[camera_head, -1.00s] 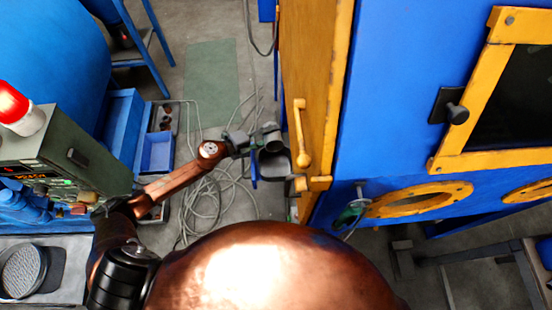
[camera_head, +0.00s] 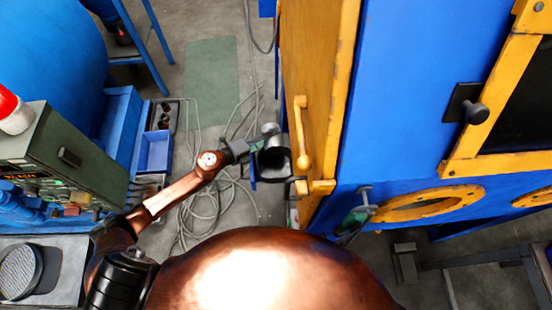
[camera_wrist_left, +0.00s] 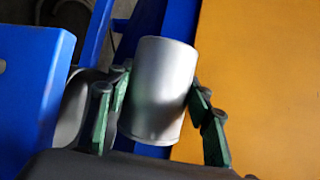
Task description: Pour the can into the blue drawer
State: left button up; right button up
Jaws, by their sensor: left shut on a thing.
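The can (camera_wrist_left: 158,90) is a plain silver-grey cylinder, slightly tilted in the left wrist view. My left gripper (camera_wrist_left: 161,92) is shut on it, with green-sided fingers on both sides of the can. In the head view, my left gripper (camera_head: 264,141) is beside the yellow door of the blue cabinet; the can is hard to make out there. Blue panels (camera_wrist_left: 28,95) stand left of and behind the can in the wrist view; I cannot tell whether they belong to the blue drawer. No opening or contents of the can show.
The blue cabinet (camera_head: 415,80) has a yellow door (camera_head: 315,60) with a handle (camera_head: 301,130) close to my left gripper. A dark rounded form (camera_head: 272,164) is below the gripper. Looped hoses (camera_head: 205,215) lie on the floor. A green console (camera_head: 75,155) stands left.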

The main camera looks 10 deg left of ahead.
pick_arm(q)
jog(key=shift+s+d+r+m+t+b, duration=0.15)
jog(key=shift+s+r+m+t+b, duration=0.3)
jog(key=shift+m+b, duration=0.45)
dwell(1.1)
jog(key=shift+w, duration=0.1)
dwell(0.3)
jog(key=shift+b, duration=0.3)
dwell(0.4)
jog(key=shift+r, duration=0.1)
dwell(0.3)
